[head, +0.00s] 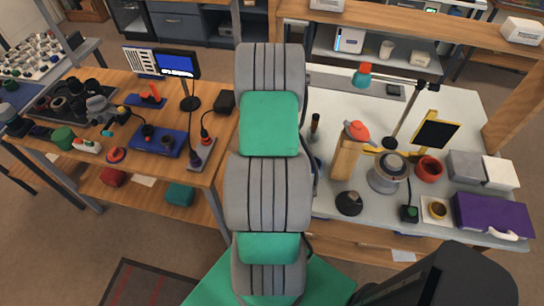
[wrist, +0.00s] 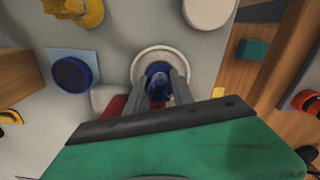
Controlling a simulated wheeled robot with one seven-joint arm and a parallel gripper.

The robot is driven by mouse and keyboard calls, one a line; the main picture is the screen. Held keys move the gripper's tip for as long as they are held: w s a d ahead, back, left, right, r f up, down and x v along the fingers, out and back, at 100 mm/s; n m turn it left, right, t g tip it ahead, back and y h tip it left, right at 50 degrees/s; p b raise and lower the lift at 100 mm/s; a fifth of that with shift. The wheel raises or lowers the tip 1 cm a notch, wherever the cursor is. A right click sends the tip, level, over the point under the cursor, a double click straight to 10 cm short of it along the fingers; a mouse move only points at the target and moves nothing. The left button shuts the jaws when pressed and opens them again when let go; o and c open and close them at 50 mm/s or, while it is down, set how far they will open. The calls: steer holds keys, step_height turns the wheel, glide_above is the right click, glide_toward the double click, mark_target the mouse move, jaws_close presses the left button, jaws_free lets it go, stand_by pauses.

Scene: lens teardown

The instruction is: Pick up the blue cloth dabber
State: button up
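In the wrist view, a dark blue object (wrist: 157,76), which looks like the blue cloth dabber, sits at the middle of a pale round dish (wrist: 148,56). My gripper (wrist: 160,80) reaches down over the dish, with one finger on each side of the blue object. The fingers are apart, but I cannot tell whether they touch it. Something dark red shows between and beside the fingers, partly hidden by them. In the head view, my arm fills the middle and hides the gripper and the dabber.
In the wrist view, a round blue thing (wrist: 72,73) on a light blue square lies left of the dish, a yellow part (wrist: 76,8) and a white round piece (wrist: 208,10) beyond. In the head view, a crowded wooden bench (head: 214,95) stands left and a white worktop (head: 455,112) right.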

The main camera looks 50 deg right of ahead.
jaws_close()
steer(key=shift+r, duration=0.1)
steer(key=shift+r, duration=0.25)
step_height(320, 180, up, 2)
steer(key=shift+d+r+b, duration=0.1)
steer(key=shift+r+b, duration=0.05)
steer(key=shift+b, duration=0.8)
steer(key=s+a+r+b, duration=0.1)
steer(key=s+a+r, duration=0.1)
steer(key=a+r, duration=0.3)
steer(key=s+a+r+b, duration=0.1)
steer(key=s+a+r, duration=0.1)
steer(key=a+r, duration=0.3)
steer(key=a, duration=0.3)
steer(key=shift+s+a, duration=0.25)
steer(key=shift+s, duration=0.05)
